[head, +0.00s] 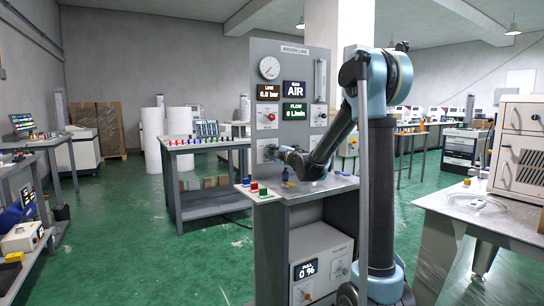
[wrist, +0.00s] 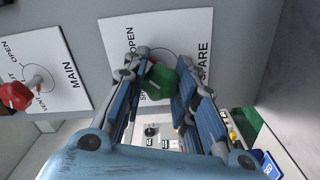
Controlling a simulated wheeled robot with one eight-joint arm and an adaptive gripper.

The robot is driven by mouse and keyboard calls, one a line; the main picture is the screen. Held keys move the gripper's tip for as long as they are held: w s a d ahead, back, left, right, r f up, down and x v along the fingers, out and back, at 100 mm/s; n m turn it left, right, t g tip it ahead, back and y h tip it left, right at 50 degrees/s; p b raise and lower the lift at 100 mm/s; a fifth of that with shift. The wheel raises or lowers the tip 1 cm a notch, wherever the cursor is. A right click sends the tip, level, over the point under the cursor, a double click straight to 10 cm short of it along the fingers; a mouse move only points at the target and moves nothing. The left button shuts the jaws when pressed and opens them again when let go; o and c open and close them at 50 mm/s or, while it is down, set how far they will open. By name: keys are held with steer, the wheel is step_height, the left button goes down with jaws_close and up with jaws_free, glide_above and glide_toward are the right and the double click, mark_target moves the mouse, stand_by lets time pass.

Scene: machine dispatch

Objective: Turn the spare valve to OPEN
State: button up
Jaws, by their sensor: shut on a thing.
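The spare valve has a green handle (wrist: 160,82) on a white plate (wrist: 118,38) marked SPARE and OPEN, seen turned sideways in the wrist view. My gripper (wrist: 163,72) is around the green handle, one finger on each side, shut on it. The fingers hide part of the handle and part of the other marking, so I cannot tell exactly where it points. In the head view my gripper (head: 274,152) is at the lower left of the grey ARGON LINE panel (head: 293,70), covering the valve there.
A red-handled valve (wrist: 17,96) marked MAIN is left of the spare plate in the wrist view. The panel's displays (head: 268,92) read 0.0 bar, AIR and 0 l/min. Small coloured parts (head: 264,193) lie on the bench below.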

steer(key=o, duration=1.1)
steer(key=shift+w+f, duration=0.1)
steer(key=shift+f, duration=0.05)
steer(key=v, duration=1.2)
steer(key=shift+d, duration=0.1)
